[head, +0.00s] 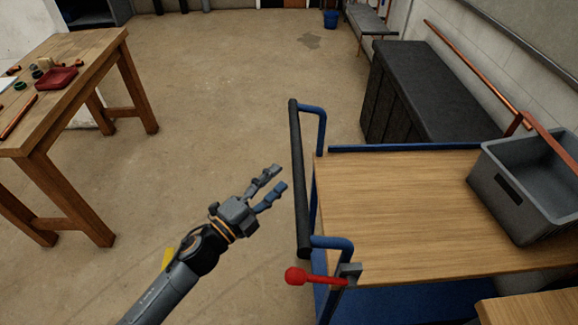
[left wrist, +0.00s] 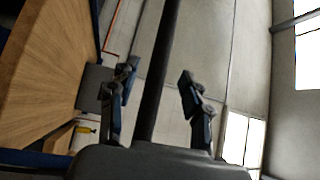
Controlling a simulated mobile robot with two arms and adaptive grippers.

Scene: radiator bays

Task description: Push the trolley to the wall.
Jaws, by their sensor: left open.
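The trolley (head: 400,210) has a wooden deck on a blue frame and fills the lower right of the head view. Its upright black handle bar (head: 297,175) faces my left gripper (head: 279,179). The gripper is open and empty, a little left of the bar and apart from it. In the left wrist view the bar (left wrist: 163,60) passes between the two spread fingers. A red-knobbed lever (head: 297,276) sticks out at the trolley's near corner. The pale block wall (head: 468,50) runs along the right. My right gripper is out of view.
A dark bench-like cabinet (head: 430,95) stands by the wall beyond the trolley. A wooden workbench (head: 95,50) stands at left. Open floor (head: 220,80) lies between.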

